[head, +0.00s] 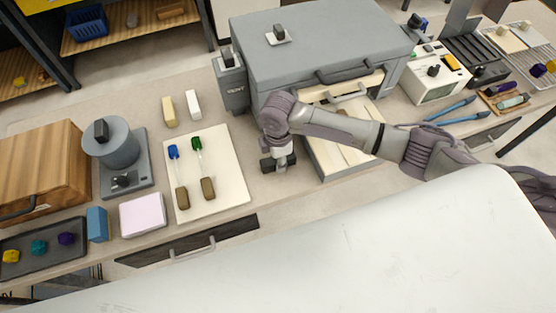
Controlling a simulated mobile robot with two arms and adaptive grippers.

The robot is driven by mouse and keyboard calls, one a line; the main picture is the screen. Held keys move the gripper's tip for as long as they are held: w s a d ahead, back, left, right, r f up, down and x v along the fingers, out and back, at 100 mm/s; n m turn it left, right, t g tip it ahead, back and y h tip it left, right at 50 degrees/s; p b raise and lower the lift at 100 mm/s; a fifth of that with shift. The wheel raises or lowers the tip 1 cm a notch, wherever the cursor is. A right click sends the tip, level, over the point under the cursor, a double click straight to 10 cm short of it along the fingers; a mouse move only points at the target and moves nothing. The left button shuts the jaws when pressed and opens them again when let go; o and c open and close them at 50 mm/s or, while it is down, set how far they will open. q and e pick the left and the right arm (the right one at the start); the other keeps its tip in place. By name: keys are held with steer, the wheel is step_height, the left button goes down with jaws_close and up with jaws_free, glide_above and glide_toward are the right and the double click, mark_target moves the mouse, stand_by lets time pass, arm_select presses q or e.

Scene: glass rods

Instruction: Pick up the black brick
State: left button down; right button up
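My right gripper (279,166) points down at the counter, just in front of the grey furnace and right of the cream board. Dark, blocky shapes show at its tip. I cannot tell whether they are only its fingers or also a black brick, nor whether it is open or shut. No black brick stands out clearly elsewhere. A small dark block (280,31) sits on a white tile on top of the furnace, but I cannot tell what it is. My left gripper is not in view.
The grey furnace (320,45) with its open drawer stands beside my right arm. The cream board (222,184) holds two screwdriver-like tools. Pale yellow (169,111) and white (193,104) bricks lie behind it. A blue block (97,224) and pinkish block (142,215) are left.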

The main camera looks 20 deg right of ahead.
jaws_close()
